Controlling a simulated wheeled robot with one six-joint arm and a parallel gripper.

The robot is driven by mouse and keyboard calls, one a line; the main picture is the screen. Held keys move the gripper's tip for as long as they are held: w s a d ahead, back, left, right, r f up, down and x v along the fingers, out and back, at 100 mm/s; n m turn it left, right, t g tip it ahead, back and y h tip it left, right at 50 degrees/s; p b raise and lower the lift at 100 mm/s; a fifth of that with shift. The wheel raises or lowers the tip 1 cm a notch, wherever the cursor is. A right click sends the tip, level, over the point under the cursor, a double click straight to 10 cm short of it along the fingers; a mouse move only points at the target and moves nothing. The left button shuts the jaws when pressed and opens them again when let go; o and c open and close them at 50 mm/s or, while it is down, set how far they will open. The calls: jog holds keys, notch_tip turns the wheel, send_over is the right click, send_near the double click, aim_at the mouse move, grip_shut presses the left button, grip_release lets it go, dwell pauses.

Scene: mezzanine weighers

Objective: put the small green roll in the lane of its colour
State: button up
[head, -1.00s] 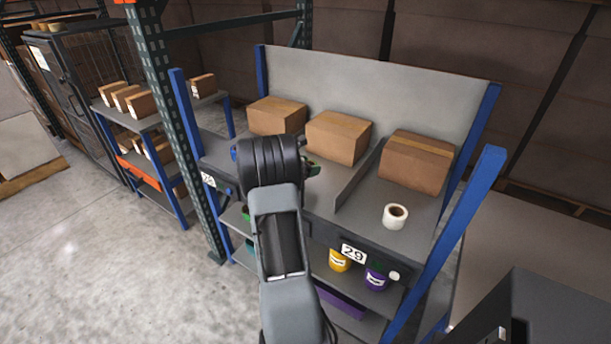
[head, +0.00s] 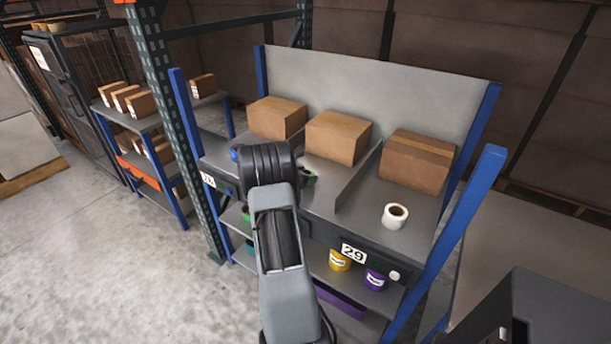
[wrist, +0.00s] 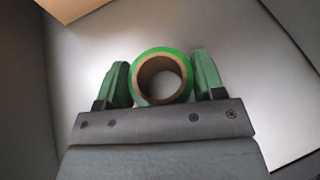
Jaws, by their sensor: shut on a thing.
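The small green roll (wrist: 163,52), with a brown cardboard core, is between the two green fingers of my gripper (wrist: 162,82) in the wrist view. The fingers are shut on its sides, and its hollow core faces the camera. Grey bench surface shows around it; I cannot tell whether the roll touches it. In the head view my gripper (head: 310,175) is mostly hidden behind my arm, over the middle of the bench (head: 360,222). A white roll (head: 395,216) stands in the right lane, beyond a low divider (head: 357,180).
Cardboard boxes (head: 338,138) stand at the back of the lanes. A small blue thing (head: 235,153) shows left of my arm. Yellow (head: 340,260) and purple (head: 376,279) tubs sit on the shelf below. Blue posts (head: 460,245) flank the bench.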

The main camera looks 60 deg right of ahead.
jog(key=o, duration=0.9)
jog(key=shift+f, duration=0.1)
jog(key=shift+o, duration=0.2)
jog(key=shift+r+p, duration=0.3)
jog(key=v, duration=1.2)
jog(key=shift+f, duration=0.1)
jog(key=s+a+r+m+t+y, duration=0.1)
jog(key=s+a+m+t+y, duration=0.1)
jog(key=a, duration=1.1)
jog(key=s+a+r+m+t+y, duration=0.2)
jog(key=a+m+y, duration=0.4)
jog(key=a, duration=0.7)
jog(key=s+a+r+m+t+y, duration=0.2)
jog(key=s+a+m+y, duration=0.3)
jog(key=a, duration=0.8)
jog(key=shift+a+r+m+t, duration=0.25)
jog(key=shift+a+m+t, duration=0.1)
jog(key=shift+m+t, duration=0.35)
